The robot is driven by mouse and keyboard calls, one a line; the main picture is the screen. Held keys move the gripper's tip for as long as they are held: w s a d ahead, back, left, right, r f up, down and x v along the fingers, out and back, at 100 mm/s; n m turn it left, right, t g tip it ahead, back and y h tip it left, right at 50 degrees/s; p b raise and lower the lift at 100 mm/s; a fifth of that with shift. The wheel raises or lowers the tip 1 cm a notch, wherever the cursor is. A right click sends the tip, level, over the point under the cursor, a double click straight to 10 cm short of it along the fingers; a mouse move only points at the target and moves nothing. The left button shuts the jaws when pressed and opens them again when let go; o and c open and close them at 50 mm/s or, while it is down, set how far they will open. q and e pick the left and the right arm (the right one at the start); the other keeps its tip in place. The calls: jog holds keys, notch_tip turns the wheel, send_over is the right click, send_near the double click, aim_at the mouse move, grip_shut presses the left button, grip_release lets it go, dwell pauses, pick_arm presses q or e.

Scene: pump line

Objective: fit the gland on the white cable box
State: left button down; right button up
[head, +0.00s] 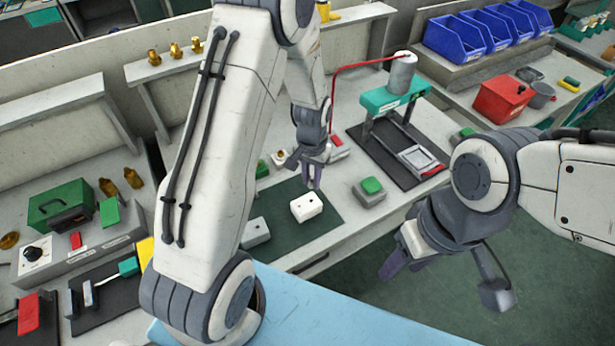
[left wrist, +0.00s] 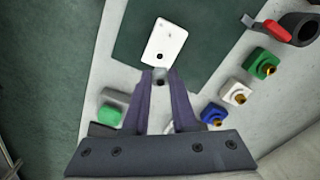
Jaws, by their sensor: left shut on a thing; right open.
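The white cable box (head: 307,207) sits on the dark green mat. In the left wrist view, the white cable box (left wrist: 164,42) shows a dark round hole near its closer end. My left gripper (head: 314,180) is above and behind the box, pointing down. In the left wrist view, my left gripper (left wrist: 160,82) is shut on a small grey piece (left wrist: 160,74), apparently the gland, just short of the box's holed end. I cannot tell whether it touches the box. My right gripper (head: 396,268) is open and empty over the floor, beyond the bench's front edge.
A grey box (head: 256,232) is left of the white one on the mat (head: 290,239). A grey block with a green top (head: 370,188) stands to the right. Green, white and blue blocks with brass fittings (left wrist: 235,93) line the bench. A green-topped stand (head: 397,92) is further back.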

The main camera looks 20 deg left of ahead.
pick_arm(q)
jog(key=b, duration=0.4)
send_over(311, 201)
notch_tip(311, 201, down, 5)
jog(key=shift+f, duration=0.5)
dwell(0.7)
jog(key=shift+f, duration=0.2)
dwell(0.6)
jog(key=c, duration=0.6)
grip_release()
jog(key=shift+c, duration=0.2)
jog(key=shift+r, duration=0.1)
